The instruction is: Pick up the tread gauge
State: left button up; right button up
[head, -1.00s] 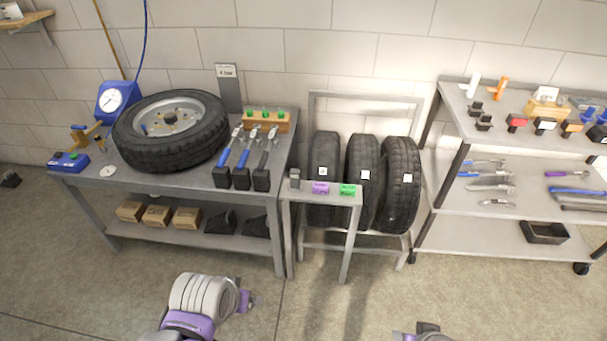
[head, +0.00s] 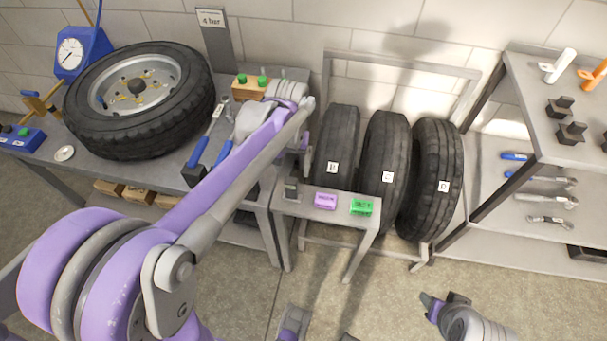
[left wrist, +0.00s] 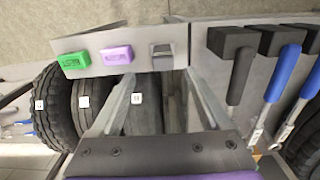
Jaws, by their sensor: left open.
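A small grey-and-black block (head: 291,188), which I take to be the tread gauge, stands at the left end of the narrow stand's top (head: 337,214). It also shows in the left wrist view (left wrist: 162,52). My left gripper (head: 304,160) is just behind and above that end of the stand, partly hidden by its own arm. In the left wrist view its two grey fingers (left wrist: 159,75) are spread and empty, their tips pointing towards the block. My right gripper (head: 444,303) is low at the right, far from the stand; its jaw gap is unclear.
A purple block (head: 325,201) and a green block (head: 361,207) share the stand top. Upright tyres (head: 387,165) stand behind it. A workbench with a flat tyre (head: 145,95) and blue-handled tools is at left. A shelf (head: 550,130) is at right.

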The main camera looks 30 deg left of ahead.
aim_at(292, 186)
pick_arm(q)
jog(key=shift+w+f, duration=0.1)
jog(key=shift+f, duration=0.4)
jog(key=f, duration=0.3)
jog(key=shift+s+f+b, duration=0.3)
jog(key=shift+s+b, duration=0.05)
jog(key=shift+w+a+f+b, duration=0.1)
jog(key=shift+w+f+b, duration=0.05)
jog(key=shift+f, duration=0.85)
jog(key=shift+w+a+f+b, duration=0.1)
jog(key=shift+w+f, duration=0.05)
jog(key=shift+f, duration=0.9)
jog(key=shift+w+a+f+b, duration=0.1)
jog(key=shift+w+f+b, duration=0.05)
jog(key=shift+f, duration=0.85)
grip_shut()
